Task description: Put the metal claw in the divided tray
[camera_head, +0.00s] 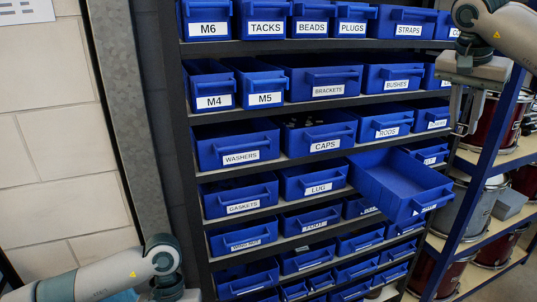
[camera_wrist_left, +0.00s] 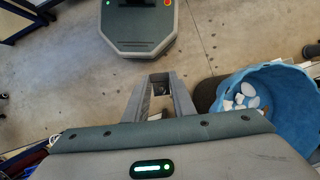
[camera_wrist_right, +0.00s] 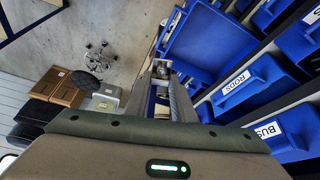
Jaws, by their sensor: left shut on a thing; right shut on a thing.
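My right gripper (camera_head: 464,115) points down near the right side of the drawer rack, above a pulled-out, tilted blue drawer (camera_head: 385,180). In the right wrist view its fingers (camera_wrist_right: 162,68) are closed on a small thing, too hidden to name. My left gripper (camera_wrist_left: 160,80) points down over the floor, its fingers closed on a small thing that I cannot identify. In the head view only the left wrist shows at the bottom left. I cannot make out the metal claw for certain. No divided tray is recognisable; the pulled-out drawer looks empty and shows no dividers.
The rack of labelled blue drawers (camera_head: 325,80) fills the middle. Shelves of drums (camera_head: 480,205) stand at the right. The left wrist view shows a blue tub (camera_wrist_left: 290,85) with white pieces. The right wrist view shows brown boxes (camera_wrist_right: 58,85), a stool (camera_wrist_right: 98,55) and open floor.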

